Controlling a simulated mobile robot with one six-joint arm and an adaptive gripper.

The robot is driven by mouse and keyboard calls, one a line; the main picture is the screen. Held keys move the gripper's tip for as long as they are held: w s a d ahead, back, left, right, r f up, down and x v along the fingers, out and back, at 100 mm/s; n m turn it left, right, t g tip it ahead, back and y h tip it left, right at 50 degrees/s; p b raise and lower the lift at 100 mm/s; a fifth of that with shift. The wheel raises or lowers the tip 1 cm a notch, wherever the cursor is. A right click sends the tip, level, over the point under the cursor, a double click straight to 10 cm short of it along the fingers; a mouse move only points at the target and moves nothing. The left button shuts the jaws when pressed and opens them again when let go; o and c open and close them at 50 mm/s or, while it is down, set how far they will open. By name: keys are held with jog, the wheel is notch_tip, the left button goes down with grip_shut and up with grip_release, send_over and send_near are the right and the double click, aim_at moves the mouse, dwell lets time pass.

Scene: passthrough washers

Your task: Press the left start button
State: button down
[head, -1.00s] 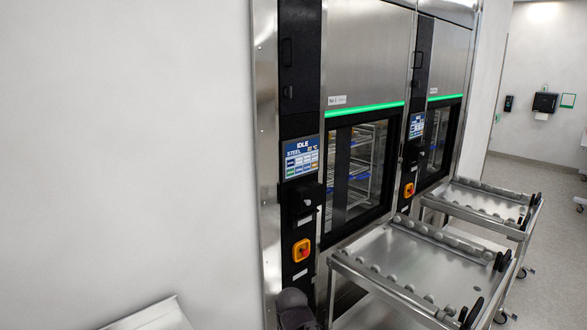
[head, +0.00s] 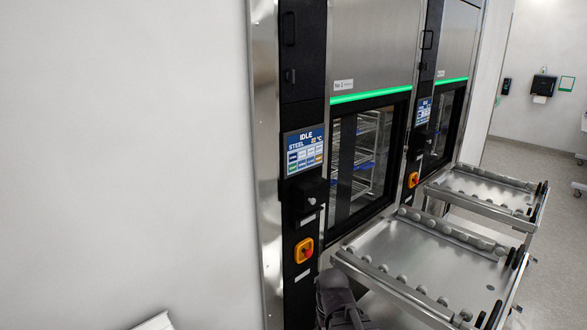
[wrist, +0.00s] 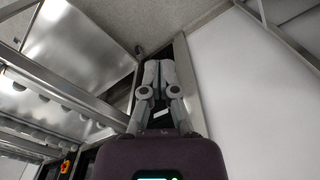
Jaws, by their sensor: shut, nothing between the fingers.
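The left washer's control panel (head: 304,150) is a blue screen reading IDLE, STEEL and a temperature, with small tiles below, one of them greenish at its lower left. I cannot make out the tile labels, nor which is the start button. Below the screen are a dark protruding part (head: 308,196) and an orange-and-red switch (head: 304,251). My gripper (wrist: 158,66) is shut and empty in the wrist view, its grey fingers together. In the head view, a dark part of my arm shows at the bottom, below the panel and apart from it; the fingertips cannot be made out there.
The right washer's panel (head: 424,111) also reads IDLE, with an orange switch (head: 413,180) below. A steel cart (head: 430,258) stands before the left washer, close to my arm, and another (head: 485,187) before the right. A blank white wall (head: 125,150) is at the left.

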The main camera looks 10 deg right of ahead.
jog(key=shift+d, duration=0.1)
jog(key=m+t+y+p, duration=0.2)
jog(key=m+t+p, duration=0.2)
jog(key=t, duration=1.1)
send_near(293, 168)
jog(key=s+f, duration=0.6)
jog(key=f, duration=0.5)
jog(key=w+d+r+m+t+h+p, duration=0.1)
jog(key=w+d+r+m+t+h, duration=0.3)
jog(key=r, duration=0.4)
jog(key=shift+w+d+r+m+h, duration=0.15)
jog(key=shift+w+d+m+h, duration=0.45)
jog(key=shift+d+m+h, duration=0.15)
jog(key=shift+w+a, duration=0.1)
jog(key=shift+w, duration=0.05)
jog(key=shift+w+a, duration=0.85)
jog(key=shift+w, duration=0.3)
jog(key=shift+w+a, duration=0.8)
jog(key=shift+w, duration=0.35)
jog(key=shift+w+a, duration=0.85)
jog(key=shift+w, duration=0.3)
